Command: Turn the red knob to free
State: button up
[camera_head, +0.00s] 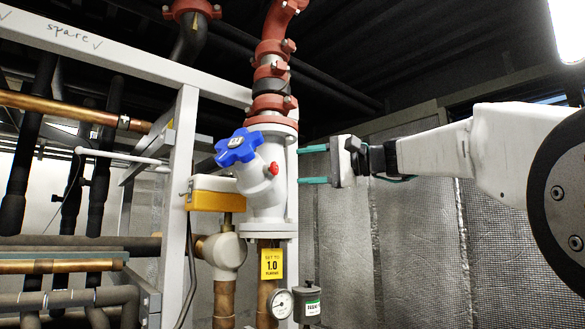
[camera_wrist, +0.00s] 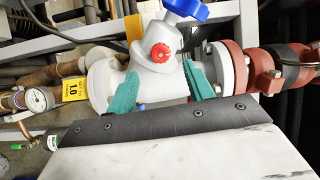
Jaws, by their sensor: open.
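The small red knob (camera_head: 273,168) sits on the side of the white valve body (camera_head: 262,190), below and right of a blue handwheel (camera_head: 237,148). In the wrist view the red knob (camera_wrist: 160,53) faces the camera, with the valve body around it. My gripper (camera_head: 313,165) is to the right of the valve, its two teal fingers pointing left, one above the other. The fingers are wide apart with nothing between them. In the wrist view the gripper (camera_wrist: 162,90) fingers stand on either side of and below the knob, apart from it.
A yellow tag (camera_head: 272,264) reading 1.0 hangs under the valve, and a pressure gauge (camera_head: 280,304) is below. Red pipe couplings (camera_head: 272,104) rise above. A white frame post (camera_head: 180,205) stands left. Silvery wall panels (camera_head: 420,235) are behind my arm.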

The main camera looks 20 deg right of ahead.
aim_at(277, 168)
jog(key=shift+s+d, duration=0.5)
jog(key=w+a+n, duration=0.1)
jog(key=n, duration=0.2)
jog(key=w+a+n, duration=0.2)
jog(key=n, duration=0.1)
jog(key=w+a+n, duration=0.2)
jog(key=n, duration=0.1)
jog(key=shift+w+a, duration=0.25)
